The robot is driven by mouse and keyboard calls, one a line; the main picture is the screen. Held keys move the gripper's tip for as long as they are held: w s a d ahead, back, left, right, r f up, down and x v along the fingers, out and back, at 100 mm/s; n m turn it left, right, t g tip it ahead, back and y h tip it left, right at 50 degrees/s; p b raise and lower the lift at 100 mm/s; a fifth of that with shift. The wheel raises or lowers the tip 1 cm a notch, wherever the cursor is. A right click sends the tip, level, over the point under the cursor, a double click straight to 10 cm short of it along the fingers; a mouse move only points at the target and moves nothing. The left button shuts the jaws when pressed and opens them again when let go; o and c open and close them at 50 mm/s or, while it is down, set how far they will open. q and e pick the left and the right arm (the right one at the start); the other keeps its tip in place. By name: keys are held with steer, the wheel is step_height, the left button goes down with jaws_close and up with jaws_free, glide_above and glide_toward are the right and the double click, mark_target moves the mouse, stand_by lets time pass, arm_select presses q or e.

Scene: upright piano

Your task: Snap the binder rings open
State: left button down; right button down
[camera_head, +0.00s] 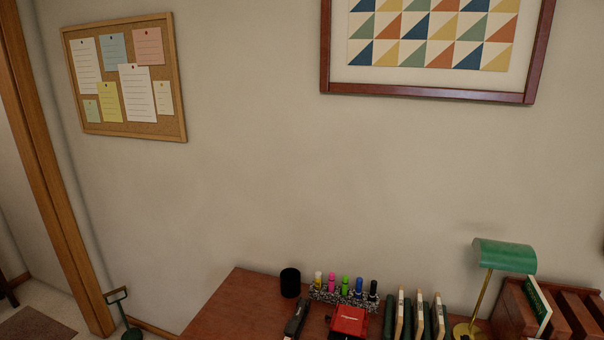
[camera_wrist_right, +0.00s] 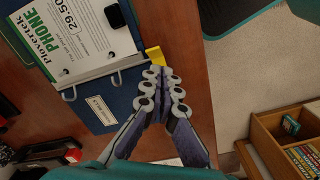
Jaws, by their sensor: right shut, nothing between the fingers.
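A blue binder (camera_wrist_right: 100,112) lies on the brown desk in the right wrist view, with a white label on its lower part. Printed white sheets (camera_wrist_right: 85,40) headed "PHONE" lie on it. Metal rings show along the sheets' lower edge, one at left (camera_wrist_right: 69,95) and one at right (camera_wrist_right: 117,76). I cannot tell whether the rings are open or closed. A yellow tab (camera_wrist_right: 156,57) sticks out at the binder's right edge. My right gripper (camera_wrist_right: 163,82) is shut and empty, its tips just below the tab; contact is unclear. The binder and my left gripper are outside the head view.
The head view shows the desk (camera_head: 235,305) with a black cup (camera_head: 290,282), several markers (camera_head: 345,286), a red box (camera_head: 348,321), upright books and a green lamp (camera_head: 503,256). In the wrist view, a stapler-like object (camera_wrist_right: 45,152) lies lower left; a wooden box (camera_wrist_right: 285,140) stands right, beyond the desk edge.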

step_height(320, 180, up, 6)
steer(key=p, duration=0.4)
steer(key=shift+r, duration=0.15)
steer(key=s+d+r+m+t, duration=0.2)
steer(key=d+r, duration=0.4)
steer(key=d, duration=0.3)
steer(key=s+d+r+m+t, duration=0.3)
steer(key=d+r+m+t, duration=0.2)
steer(key=d, duration=0.4)
step_height(320, 180, up, 2)
steer(key=shift+r+m, duration=0.1)
steer(key=shift+m, duration=0.6)
